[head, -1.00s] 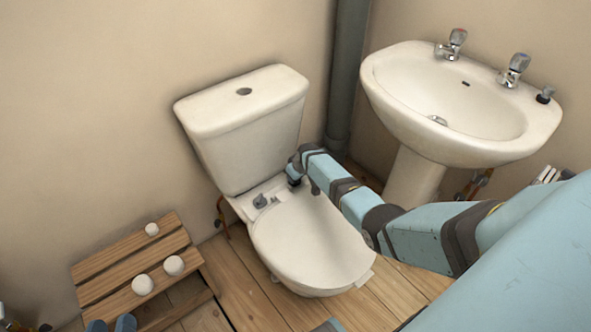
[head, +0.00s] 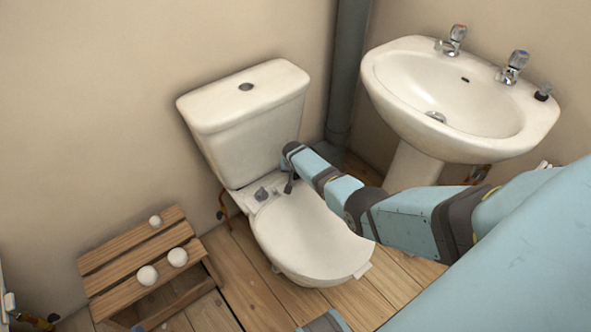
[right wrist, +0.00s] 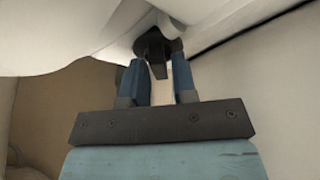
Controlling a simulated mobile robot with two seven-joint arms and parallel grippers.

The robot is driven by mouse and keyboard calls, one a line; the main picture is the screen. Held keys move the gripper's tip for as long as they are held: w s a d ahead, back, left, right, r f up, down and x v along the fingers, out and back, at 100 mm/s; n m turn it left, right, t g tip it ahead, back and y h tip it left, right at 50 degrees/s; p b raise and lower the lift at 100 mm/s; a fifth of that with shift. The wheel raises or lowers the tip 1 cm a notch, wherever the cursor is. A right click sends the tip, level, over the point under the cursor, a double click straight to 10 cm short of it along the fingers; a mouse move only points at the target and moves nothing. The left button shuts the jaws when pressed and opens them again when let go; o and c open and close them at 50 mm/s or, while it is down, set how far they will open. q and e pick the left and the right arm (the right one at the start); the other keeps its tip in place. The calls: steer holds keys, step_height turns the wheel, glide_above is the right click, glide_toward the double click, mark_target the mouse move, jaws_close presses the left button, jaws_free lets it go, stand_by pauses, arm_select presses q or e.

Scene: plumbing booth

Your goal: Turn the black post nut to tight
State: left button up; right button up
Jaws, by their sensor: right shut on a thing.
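The black post nut (right wrist: 152,44) shows in the right wrist view, up against a white ceramic surface. My right gripper (right wrist: 159,62) is shut on it, with the blue fingers on either side and a pale strip between them. In the head view my right arm reaches in from the right to the back of the white toilet (head: 310,240), beside the cistern (head: 247,125).
A white basin (head: 455,105) with two taps stands at the right. A grey pipe (head: 347,80) runs down the corner behind my right arm. A slatted wooden stool (head: 125,240) with several white balls stands at the left. Bare floorboards lie between stool and toilet.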

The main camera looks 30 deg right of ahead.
steer(key=shift+m, duration=0.3)
stand_by(0.5)
steer(key=o, duration=0.8)
steer(key=shift+f, duration=0.1)
steer(key=shift+c, duration=0.2)
